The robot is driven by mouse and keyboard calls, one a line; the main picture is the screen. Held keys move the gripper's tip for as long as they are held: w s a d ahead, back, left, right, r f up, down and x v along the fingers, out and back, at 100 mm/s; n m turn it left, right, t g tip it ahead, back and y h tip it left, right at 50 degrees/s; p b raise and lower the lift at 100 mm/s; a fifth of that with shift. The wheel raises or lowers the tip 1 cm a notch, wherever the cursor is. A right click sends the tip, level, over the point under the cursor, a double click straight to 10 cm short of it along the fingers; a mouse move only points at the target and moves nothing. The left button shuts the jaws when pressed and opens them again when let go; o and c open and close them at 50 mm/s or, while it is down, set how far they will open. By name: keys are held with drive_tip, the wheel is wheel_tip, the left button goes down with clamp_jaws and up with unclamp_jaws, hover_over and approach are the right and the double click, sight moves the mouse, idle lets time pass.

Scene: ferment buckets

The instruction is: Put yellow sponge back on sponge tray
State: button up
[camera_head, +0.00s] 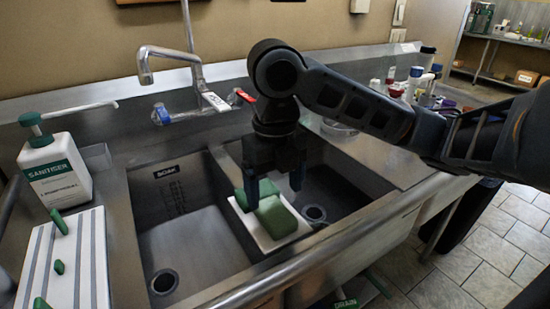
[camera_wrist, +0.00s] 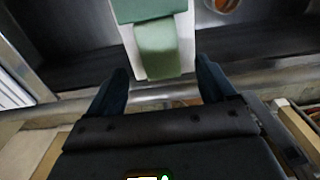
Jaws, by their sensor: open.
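I see no plainly yellow sponge. In the wrist view, a lighter green block (camera_wrist: 158,50) and a darker green one (camera_wrist: 146,9) lie on the white tray (camera_wrist: 186,30). My gripper (camera_head: 274,186) is open and points down over the tray. In the wrist view its fingers (camera_wrist: 160,78) stand either side of the lighter block's near end; contact is not visible.
A faucet (camera_head: 170,70) stands behind the basins. A sanitizer bottle (camera_head: 55,168) and a white striped board (camera_head: 72,262) with small green pieces are at left. Bottles and jars (camera_head: 415,85) crowd the counter at right. The left basin (camera_head: 185,240) is mostly empty.

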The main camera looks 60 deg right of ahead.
sight(275, 212)
wheel_tip(275, 212, up, 6)
drive_tip(key=shift+r, duration=0.15)
idle(0.7)
